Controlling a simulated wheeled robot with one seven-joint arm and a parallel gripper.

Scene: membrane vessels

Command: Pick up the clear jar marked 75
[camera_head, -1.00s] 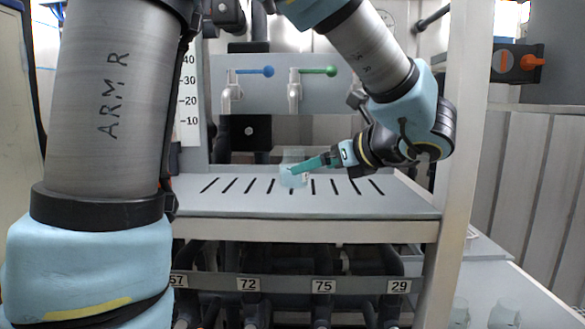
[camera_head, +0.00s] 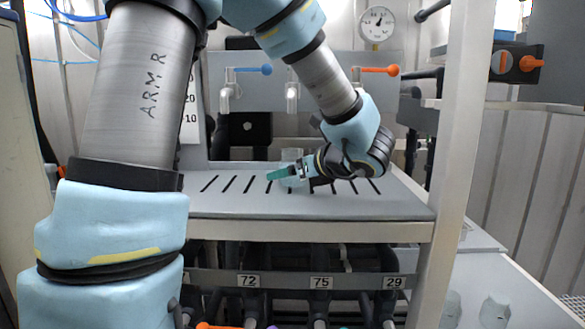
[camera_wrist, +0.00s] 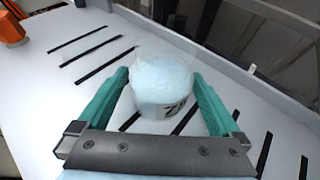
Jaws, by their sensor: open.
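The clear jar (camera_wrist: 162,78) stands on the slotted grey shelf (camera_wrist: 60,85), with a pale bluish inside. In the wrist view my gripper (camera_wrist: 165,90) is open, with one teal finger on each side of the jar. I cannot tell whether the fingers touch it. In the head view the jar (camera_head: 291,156) shows partly behind my gripper (camera_head: 280,174), above the middle of the shelf.
Taps with a blue handle (camera_head: 252,70) and an orange handle (camera_head: 379,70) hang above the shelf's back. Number plates 72, 75 and 29 sit on a rail (camera_head: 215,280) below. A white post (camera_head: 452,150) stands at the right. Two clear vessels (camera_head: 494,311) stand at the lower right.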

